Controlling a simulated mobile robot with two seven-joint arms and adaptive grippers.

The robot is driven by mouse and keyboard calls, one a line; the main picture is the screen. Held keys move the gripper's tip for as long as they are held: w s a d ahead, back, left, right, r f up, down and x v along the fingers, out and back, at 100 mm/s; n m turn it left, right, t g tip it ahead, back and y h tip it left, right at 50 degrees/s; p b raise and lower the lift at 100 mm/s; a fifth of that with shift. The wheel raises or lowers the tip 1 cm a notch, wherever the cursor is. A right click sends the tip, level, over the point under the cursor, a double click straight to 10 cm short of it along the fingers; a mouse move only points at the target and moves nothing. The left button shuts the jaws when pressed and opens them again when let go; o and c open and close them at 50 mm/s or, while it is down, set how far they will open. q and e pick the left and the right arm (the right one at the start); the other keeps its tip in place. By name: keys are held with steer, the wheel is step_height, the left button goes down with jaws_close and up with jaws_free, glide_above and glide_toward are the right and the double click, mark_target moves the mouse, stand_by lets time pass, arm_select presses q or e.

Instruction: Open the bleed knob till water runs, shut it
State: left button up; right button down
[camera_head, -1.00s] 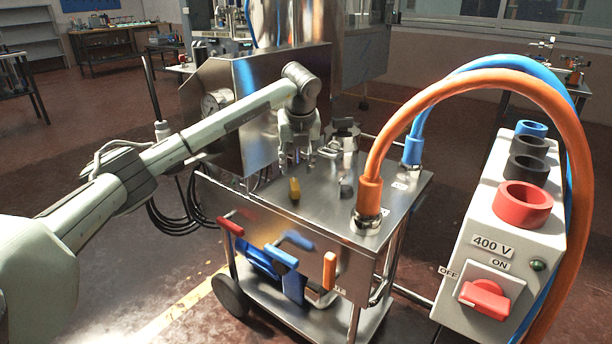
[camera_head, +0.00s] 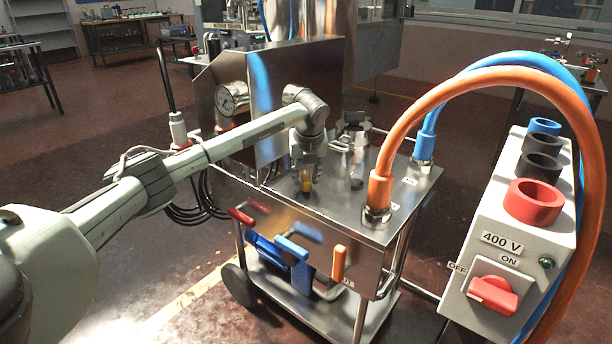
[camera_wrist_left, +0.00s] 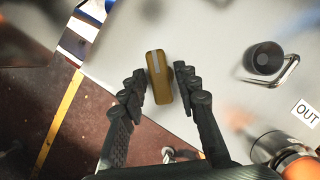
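A yellow elongated knob (camera_head: 306,182) with a pale line along its top stands on the steel cart's top plate (camera_head: 345,208). It also shows in the left wrist view (camera_wrist_left: 160,85). No label on it is readable, so I cannot tell for sure that it is the bleed knob. My left gripper (camera_head: 306,176) is over it, fingers pointing down. In the left wrist view the fingers (camera_wrist_left: 160,78) are open, one on each side of the knob, with narrow gaps visible. A dark round fitting (camera_wrist_left: 265,58) with a bent metal tube is to the right. I see no running water.
Orange (camera_head: 379,188) and blue (camera_head: 424,145) hoses rise from the plate's right side. A 400 V switch box (camera_head: 492,225) with a red switch stands at right. Red (camera_head: 241,216), blue (camera_head: 291,247) and orange (camera_head: 338,262) handles line the cart's front. A gauge (camera_head: 232,98) is behind my arm.

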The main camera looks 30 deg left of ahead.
arm_select(q)
jaws_close()
